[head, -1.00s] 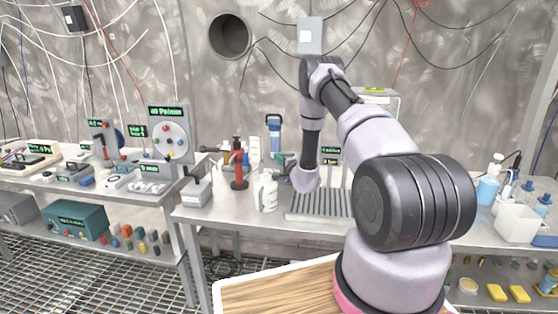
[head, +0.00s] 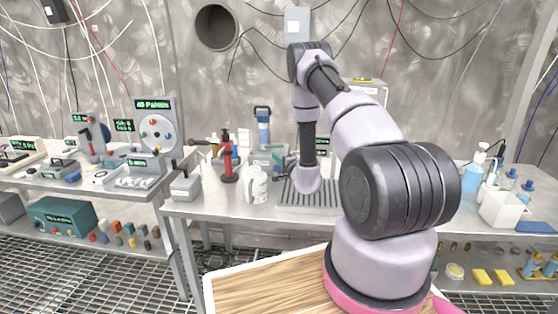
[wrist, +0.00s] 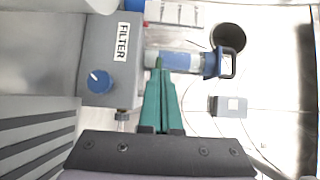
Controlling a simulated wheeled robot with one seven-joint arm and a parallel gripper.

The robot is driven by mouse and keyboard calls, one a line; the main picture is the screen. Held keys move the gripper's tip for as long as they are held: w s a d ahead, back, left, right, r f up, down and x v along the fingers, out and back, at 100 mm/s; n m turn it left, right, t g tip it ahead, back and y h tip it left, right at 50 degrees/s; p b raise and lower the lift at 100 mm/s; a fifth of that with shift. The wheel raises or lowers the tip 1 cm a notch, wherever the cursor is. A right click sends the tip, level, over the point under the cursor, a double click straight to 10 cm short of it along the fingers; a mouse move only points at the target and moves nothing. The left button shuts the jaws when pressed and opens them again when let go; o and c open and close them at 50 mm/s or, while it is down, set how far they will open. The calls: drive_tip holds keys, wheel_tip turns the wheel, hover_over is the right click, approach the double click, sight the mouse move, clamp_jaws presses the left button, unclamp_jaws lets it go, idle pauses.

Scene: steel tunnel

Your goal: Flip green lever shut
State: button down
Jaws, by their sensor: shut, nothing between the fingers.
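My gripper (wrist: 159,68) shows in the wrist view as two teal fingers closed together, tips pointing to the top of the picture, with nothing between them. The tips are close beside a grey box labelled FILTER (wrist: 110,60) and just below a clear filter cylinder with a blue cap (wrist: 210,63); I cannot tell if they touch. The blue-capped cylinder also shows in the head view (head: 262,122). I cannot pick out a green lever for certain in either view; the fingers may hide it. In the head view my fingers cannot be made out clearly beyond the wrist.
The grey box carries a blue knob (wrist: 99,81). A ribbed grey tray (head: 292,198) lies under my wrist. A white bottle (head: 256,184) and a red stand (head: 228,165) are to its left. A white bin (head: 502,210) and bottles stand on the right.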

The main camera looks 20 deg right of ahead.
drive_tip(key=s, duration=0.2)
drive_tip(key=shift+s+d, duration=0.3)
drive_tip(key=shift+s, duration=0.1)
